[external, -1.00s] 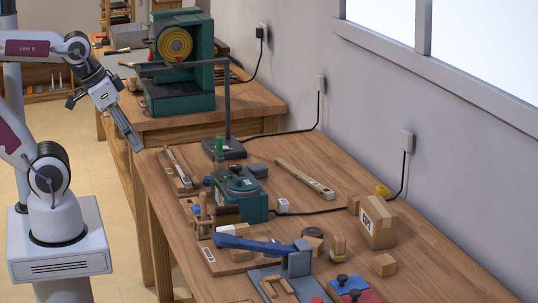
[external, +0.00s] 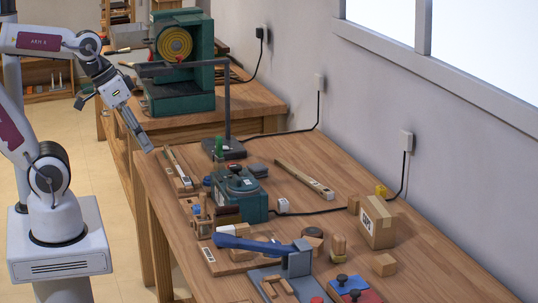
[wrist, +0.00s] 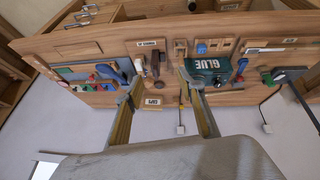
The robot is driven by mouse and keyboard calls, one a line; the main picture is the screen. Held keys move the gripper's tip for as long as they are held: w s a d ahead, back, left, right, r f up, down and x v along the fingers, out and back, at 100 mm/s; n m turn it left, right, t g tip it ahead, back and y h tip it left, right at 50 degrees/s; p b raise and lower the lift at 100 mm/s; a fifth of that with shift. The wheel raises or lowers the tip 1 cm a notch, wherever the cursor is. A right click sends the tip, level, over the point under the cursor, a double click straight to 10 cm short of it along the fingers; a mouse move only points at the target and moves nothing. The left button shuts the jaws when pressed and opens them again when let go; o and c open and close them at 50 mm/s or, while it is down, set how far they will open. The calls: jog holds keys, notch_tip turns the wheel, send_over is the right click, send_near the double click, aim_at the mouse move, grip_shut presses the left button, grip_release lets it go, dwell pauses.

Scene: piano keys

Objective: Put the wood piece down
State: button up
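My gripper (external: 149,151) hangs tilted down above the bench's left edge near its far corner. In the wrist view its two fingers (wrist: 159,78) stand wide apart, and I see nothing held between them. None touches the gripper.
The green glue machine (external: 240,196) also shows in the wrist view (wrist: 207,68). A black lamp stand (external: 228,120), a cardboard box (external: 377,222) and a blue-handled clamp (external: 255,244) stand on the bench (external: 420,240). Bare wood lies around the long strip.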

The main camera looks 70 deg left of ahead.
jog(key=w+d+f+n+g+h, duration=0.1)
jog(key=w+d+n+h, duration=0.2)
jog(key=w+d+n, duration=0.55)
jog(key=n+t+h, duration=0.2)
jog(key=n, duration=1.5)
send_over(315, 241)
jog(key=s+a, duration=0.4)
jog(key=f, duration=2)
jog(key=shift+s+d+f, duration=0.1)
jog(key=shift+s+f, duration=0.1)
jog(key=shift+f, duration=0.05)
jog(key=shift+w+f, duration=0.2)
jog(key=shift+f, duration=0.2)
jog(key=shift+f, duration=0.1)
jog(key=shift+x, duration=1.2)
